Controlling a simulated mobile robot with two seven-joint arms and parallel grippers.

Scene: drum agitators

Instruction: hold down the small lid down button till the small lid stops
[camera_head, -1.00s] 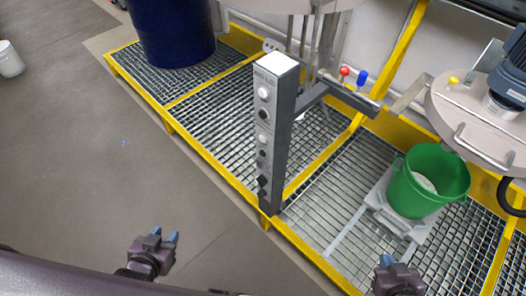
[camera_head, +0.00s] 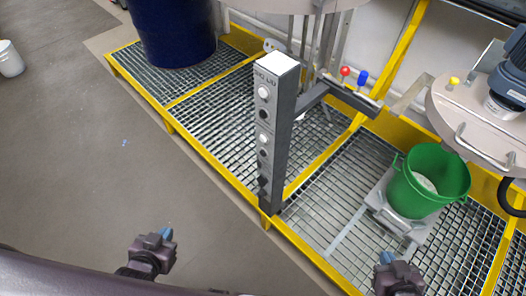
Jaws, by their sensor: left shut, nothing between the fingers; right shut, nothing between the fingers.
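A grey control post (camera_head: 276,135) stands upright near the platform's front edge, with a column of white and black round buttons on its front face. Lettering at its top looks like "BIG LID". The lettering lower down is too small to read, so I cannot tell which button is the small lid down button. A pale round lid (camera_head: 450,110) with a blue motor (camera_head: 512,80) is at the right, above and behind a green bucket (camera_head: 428,182). My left gripper (camera_head: 166,235) is shut and empty, below and left of the post. My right gripper (camera_head: 386,258) is shut and empty, below and right of it.
A yellow-edged grating platform (camera_head: 220,110) carries the post and a dark blue drum (camera_head: 172,30). A bracket with a red knob (camera_head: 345,71) and a blue knob (camera_head: 362,76) is right of the post. Grey floor in front is clear.

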